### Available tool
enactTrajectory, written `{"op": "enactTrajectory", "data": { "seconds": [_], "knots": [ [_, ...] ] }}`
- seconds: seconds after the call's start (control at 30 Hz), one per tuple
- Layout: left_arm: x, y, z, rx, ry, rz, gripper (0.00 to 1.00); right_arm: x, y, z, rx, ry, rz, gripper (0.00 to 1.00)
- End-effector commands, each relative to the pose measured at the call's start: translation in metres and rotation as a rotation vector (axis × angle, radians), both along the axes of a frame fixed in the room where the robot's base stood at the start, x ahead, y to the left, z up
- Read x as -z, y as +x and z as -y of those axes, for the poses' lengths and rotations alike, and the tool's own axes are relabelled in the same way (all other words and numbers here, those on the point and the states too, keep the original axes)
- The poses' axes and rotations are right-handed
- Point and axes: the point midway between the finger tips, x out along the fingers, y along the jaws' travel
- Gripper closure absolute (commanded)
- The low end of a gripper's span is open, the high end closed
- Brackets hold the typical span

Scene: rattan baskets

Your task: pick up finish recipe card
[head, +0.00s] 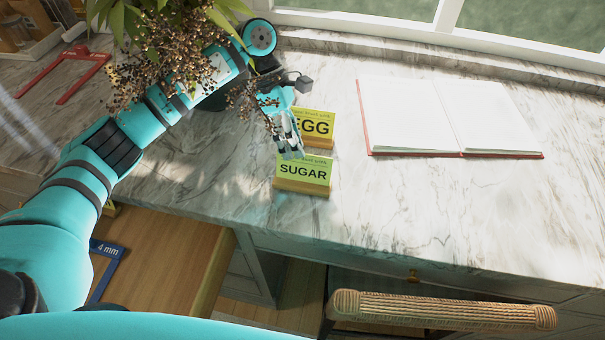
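Two yellow-green cards in wooden stands are on the marble counter. The nearer card reads SUGAR (303,173), and the one behind it reads EGG (318,127). The smaller line on each card is too small to read surely. My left gripper (291,153) comes in from the left, with its fingertips at the top edge of the SUGAR card and in front of the left part of the EGG card. I cannot tell whether the fingers touch a card or how far apart they are. My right gripper is out of view.
An open blank book (490,115) with a red cover lies to the right. A leafy plant with dark berries (165,60) hangs over my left arm. A red frame-shaped object (68,75) lies at the far left. A woven chair back (445,310) stands at the front edge.

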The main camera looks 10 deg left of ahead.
Motion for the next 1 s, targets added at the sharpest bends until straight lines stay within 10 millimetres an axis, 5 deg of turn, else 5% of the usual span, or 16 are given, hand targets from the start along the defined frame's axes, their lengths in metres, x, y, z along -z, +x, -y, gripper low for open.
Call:
{"op": "enactTrajectory", "data": {
  "seconds": [0.37,0.77,1.0],
  "knots": [
    [0.028,-0.018,0.017,0.002,-0.002,-0.003,0.70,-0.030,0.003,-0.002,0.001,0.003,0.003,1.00],
    [0.051,-0.022,0.024,0.000,-0.001,0.001,0.70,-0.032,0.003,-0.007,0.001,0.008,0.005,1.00],
    [0.050,-0.022,0.024,0.000,-0.001,0.001,0.98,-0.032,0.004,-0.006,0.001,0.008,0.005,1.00]
  ]
}}
